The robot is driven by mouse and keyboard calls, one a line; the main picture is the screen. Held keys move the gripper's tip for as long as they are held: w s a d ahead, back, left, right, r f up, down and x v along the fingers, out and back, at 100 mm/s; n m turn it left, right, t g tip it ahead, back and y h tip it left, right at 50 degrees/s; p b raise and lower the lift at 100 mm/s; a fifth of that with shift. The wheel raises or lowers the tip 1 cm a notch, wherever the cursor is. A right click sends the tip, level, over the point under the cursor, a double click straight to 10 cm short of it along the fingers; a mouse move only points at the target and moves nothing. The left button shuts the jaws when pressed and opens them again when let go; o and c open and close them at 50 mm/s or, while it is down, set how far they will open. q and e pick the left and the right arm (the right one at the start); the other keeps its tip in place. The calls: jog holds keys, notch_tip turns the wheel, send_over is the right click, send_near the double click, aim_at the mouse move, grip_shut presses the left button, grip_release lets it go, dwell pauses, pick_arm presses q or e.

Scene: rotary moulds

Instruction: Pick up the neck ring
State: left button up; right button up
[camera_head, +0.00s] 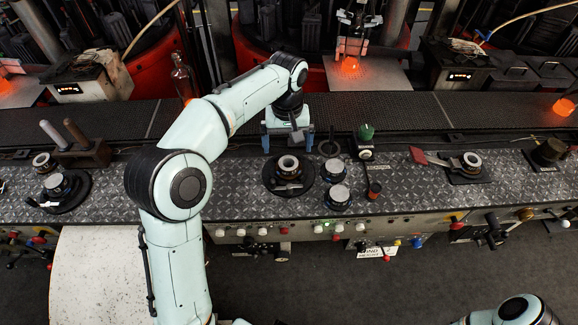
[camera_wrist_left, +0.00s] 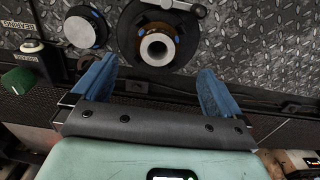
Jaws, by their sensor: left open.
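The neck ring appears to be the dark ring with a pale metal bore (camera_head: 288,164) on a round black mat (camera_head: 268,178) at the middle of the metal bench. In the left wrist view it (camera_wrist_left: 157,48) shows from above, just beyond the fingertips. My left gripper (camera_head: 287,143) is open, with its blue fingers pointing down behind the ring. In the left wrist view the gripper (camera_wrist_left: 157,68) is empty, its fingers spread wider than the ring. I cannot tell its exact height above the bench. My right gripper is not in view.
A small tool with a handle (camera_head: 290,186) lies in front of the ring. Two silver-topped round parts (camera_head: 338,193) and a green-knobbed post (camera_head: 366,132) stand to the right. Similar stations lie far left and right. A dark conveyor (camera_head: 400,110) runs behind the bench.

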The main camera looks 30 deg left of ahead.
aim_at(289, 167)
pick_arm(q)
notch_tip(289, 167, down, 3)
jog(key=shift+f, duration=0.15)
jog(key=shift+w+f+b, duration=0.15)
jog(key=shift+f+b, duration=0.1)
jog(key=shift+f, duration=1.25)
jog(key=shift+w+f+b, duration=0.15)
jog(key=shift+f+b, duration=0.05)
jog(key=shift+f, duration=1.3)
jog(key=c, duration=1.1)
